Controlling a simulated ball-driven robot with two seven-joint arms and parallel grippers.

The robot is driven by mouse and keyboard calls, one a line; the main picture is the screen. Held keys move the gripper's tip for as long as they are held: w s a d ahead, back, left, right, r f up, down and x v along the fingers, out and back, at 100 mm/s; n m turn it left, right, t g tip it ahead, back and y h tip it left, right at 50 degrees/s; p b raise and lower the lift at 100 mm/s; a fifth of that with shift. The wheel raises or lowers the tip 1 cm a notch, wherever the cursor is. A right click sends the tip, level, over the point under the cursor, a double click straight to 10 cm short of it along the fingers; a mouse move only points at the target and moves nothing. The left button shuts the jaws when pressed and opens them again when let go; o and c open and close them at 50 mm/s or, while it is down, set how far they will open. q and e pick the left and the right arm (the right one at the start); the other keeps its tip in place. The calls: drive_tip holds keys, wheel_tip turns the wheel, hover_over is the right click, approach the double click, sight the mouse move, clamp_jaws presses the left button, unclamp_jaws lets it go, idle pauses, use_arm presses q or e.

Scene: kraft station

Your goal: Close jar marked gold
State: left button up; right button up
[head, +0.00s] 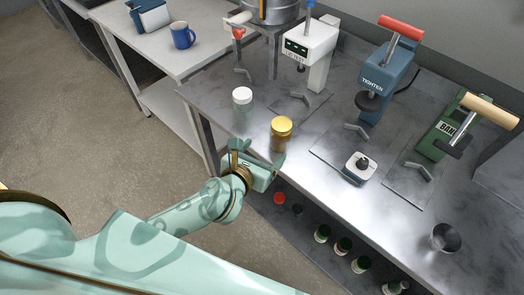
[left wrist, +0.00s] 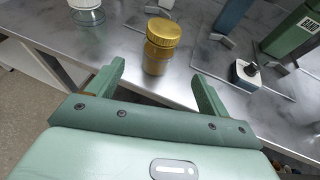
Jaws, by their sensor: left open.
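The gold-lidded jar (head: 280,140) stands upright on the metal workbench near its front edge. Its gold lid (head: 282,125) sits on top; I cannot tell how tight it is. In the left wrist view the jar (left wrist: 156,60) has an amber body and a wide ribbed gold lid (left wrist: 163,32). My left gripper (head: 257,160) is open and empty in front of the jar, just off the bench edge. In the left wrist view its two fingers (left wrist: 158,78) point toward the jar, one on each side, apart from it. My right gripper is not in view.
A white-lidded jar (head: 242,97) stands left of the gold one. Behind and right are a white machine (head: 311,50), a blue press (head: 385,80), a green press (head: 455,130), a small black-knobbed block (head: 359,167) and a metal cup (head: 446,237). Several bottles (head: 343,245) are below the front edge.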

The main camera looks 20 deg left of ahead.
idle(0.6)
use_arm(q)
drive_tip(key=a+f+m+t+y, duration=0.1)
drive_tip(key=a+f+m, duration=0.1)
drive_tip(key=f+m, duration=0.3)
drive_tip(key=a+f+m+t, duration=0.1)
drive_tip(key=a+f+m, duration=0.2)
drive_tip(key=f+m, duration=0.15)
drive_tip(key=s+f+m+g+h, duration=0.1)
drive_tip(key=s+f+m+g, duration=0.1)
drive_tip(key=s+f+m, duration=0.4)
drive_tip(key=s+f+m+g, duration=0.2)
drive_tip(key=f+m, duration=0.7)
drive_tip(key=f, duration=0.1)
drive_tip(key=s+a+f+m+g, duration=0.1)
drive_tip(key=s+f+m+g, duration=0.2)
drive_tip(key=s, duration=0.7)
drive_tip(key=s+a+f+m+g, duration=0.1)
drive_tip(key=s+f+m+g, duration=0.3)
drive_tip(key=s+f+m, duration=0.2)
drive_tip(key=s+a+f+m+g+y, duration=0.1)
drive_tip(key=s+f+m, duration=0.4)
drive_tip(key=s, duration=1)
wheel_tip(320, 180, down, 2)
drive_tip(key=a+g, duration=0.1)
drive_tip(key=g, duration=0.1)
drive_tip(key=shift+f+g, duration=0.15)
drive_tip(key=shift+g, duration=0.15)
